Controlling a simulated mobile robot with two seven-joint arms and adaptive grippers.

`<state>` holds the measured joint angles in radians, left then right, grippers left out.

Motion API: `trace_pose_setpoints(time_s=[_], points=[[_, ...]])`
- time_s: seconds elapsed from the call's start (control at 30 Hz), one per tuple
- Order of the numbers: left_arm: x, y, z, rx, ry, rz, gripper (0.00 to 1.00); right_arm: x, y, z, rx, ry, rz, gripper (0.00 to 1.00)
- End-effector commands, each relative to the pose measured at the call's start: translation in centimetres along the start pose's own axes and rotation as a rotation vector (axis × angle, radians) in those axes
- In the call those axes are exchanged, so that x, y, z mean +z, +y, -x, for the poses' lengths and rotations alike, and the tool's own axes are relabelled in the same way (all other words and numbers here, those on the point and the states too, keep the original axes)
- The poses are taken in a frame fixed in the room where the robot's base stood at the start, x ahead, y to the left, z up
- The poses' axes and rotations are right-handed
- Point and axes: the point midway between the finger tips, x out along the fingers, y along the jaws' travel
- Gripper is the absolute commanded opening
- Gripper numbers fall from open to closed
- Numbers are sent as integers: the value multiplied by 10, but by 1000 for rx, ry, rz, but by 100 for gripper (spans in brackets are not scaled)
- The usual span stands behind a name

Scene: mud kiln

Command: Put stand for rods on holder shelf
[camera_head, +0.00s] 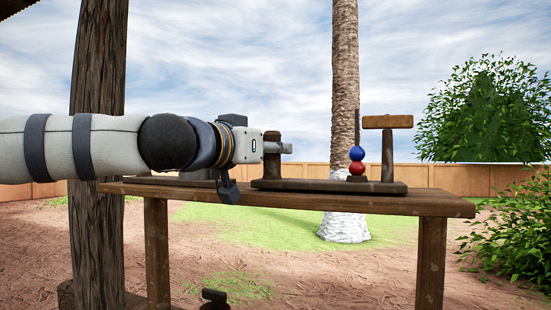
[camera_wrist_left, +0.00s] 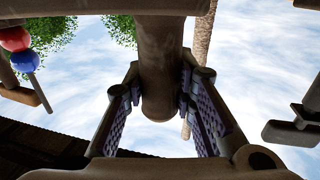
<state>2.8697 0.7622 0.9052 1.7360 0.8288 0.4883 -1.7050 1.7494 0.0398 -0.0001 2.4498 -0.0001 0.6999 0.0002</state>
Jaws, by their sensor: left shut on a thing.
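A dark wooden stand with a flat base board (camera_head: 330,186) rests on a wooden table-like shelf (camera_head: 300,204). A short post (camera_head: 272,150) rises at its left end and a T-topped post (camera_head: 388,155) at its right. A thin rod with a blue ball (camera_head: 356,153) above a red ball (camera_head: 357,168) stands near the T-topped post. My left gripper (camera_head: 278,148) reaches in from the left, shut on the short post. In the left wrist view the padded fingers flank this post (camera_wrist_left: 160,70), and the balls show at upper left. My right gripper is out of view.
Another low wooden piece (camera_head: 165,181) lies on the table behind my left arm. A thick wooden pillar (camera_head: 98,60) stands at left, close to the arm. A palm trunk (camera_head: 345,80) and bushes stand beyond. The table's right end is bare.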

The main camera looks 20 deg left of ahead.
Motion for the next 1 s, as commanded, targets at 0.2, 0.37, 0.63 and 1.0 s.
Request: trace_pose_setpoints(time_s=[0.2,0.37,0.63,1.0], points=[[2,1,1,1,5,-1,0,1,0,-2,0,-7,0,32],[4,1,1,1,5,0,0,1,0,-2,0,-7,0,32],[4,1,1,0,5,-1,44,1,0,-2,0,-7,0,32],[-7,2,41,1,17,-4,44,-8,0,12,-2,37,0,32]])
